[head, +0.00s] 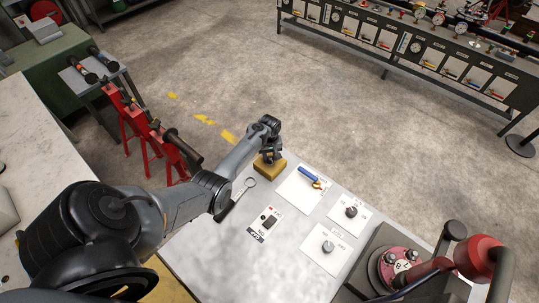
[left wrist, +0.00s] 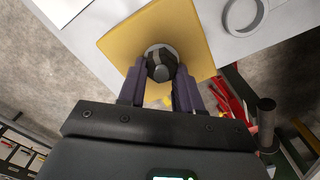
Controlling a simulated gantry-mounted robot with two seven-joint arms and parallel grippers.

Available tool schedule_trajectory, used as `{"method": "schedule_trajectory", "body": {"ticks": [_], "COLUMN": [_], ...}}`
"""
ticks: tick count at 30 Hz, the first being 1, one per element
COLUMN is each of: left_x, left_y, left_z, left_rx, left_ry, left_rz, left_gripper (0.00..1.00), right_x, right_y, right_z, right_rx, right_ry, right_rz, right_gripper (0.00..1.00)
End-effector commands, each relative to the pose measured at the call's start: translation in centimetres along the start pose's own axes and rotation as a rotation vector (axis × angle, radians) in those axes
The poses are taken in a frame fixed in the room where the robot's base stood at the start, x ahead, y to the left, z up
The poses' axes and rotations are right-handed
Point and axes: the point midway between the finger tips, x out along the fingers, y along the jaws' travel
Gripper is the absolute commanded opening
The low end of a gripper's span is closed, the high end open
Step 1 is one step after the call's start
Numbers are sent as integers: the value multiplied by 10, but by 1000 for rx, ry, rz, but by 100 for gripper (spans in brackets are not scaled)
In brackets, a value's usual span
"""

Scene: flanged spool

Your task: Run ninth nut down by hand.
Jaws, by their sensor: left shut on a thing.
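My left gripper (head: 270,154) is over a yellow block (head: 268,171) at the far left edge of the grey table. In the left wrist view the fingers (left wrist: 161,76) are shut on a dark, faceted nut-like piece (left wrist: 161,62) with a pale ring around it. It sits over the yellow block (left wrist: 120,45), and I cannot tell whether it touches it. The flanged spool, with a pink-red flange (head: 393,270) and red body (head: 480,258), stands at the lower right. My right gripper is not in view.
A ring-ended wrench (head: 249,183) lies next to the block. White cards carry a blue tool (head: 309,177), a dark knob-like part (head: 351,212) and a grey one (head: 328,246). A black-and-white switch card (head: 266,224) lies nearer. Red stands (head: 137,125) are at left.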

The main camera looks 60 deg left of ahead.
Motion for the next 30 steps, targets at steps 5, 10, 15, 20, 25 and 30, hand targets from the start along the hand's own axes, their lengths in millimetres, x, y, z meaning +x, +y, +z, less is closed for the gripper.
{"method": "schedule_trajectory", "body": {"ticks": [5, 10, 15, 20, 25, 30], "left_x": [-3, 0, 1, 1, 0, 0], "left_y": [0, 2, 2, 2, 2, 2], "left_z": [0, 1, 1, 1, 1, 1], "left_rx": [222, 349, 361, 359, 358, 358], "left_ry": [-2, -1, -2, -2, -1, -1], "left_rz": [-2, -1, -1, -1, -1, 0], "left_gripper": [4, 4, 4, 39, 60, 60], "right_x": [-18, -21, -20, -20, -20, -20], "right_y": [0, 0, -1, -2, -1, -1], "right_z": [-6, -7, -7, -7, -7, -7], "right_rx": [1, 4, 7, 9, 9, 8], "right_ry": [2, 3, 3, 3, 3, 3], "right_rz": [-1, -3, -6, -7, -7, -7], "right_gripper": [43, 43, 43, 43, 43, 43]}}
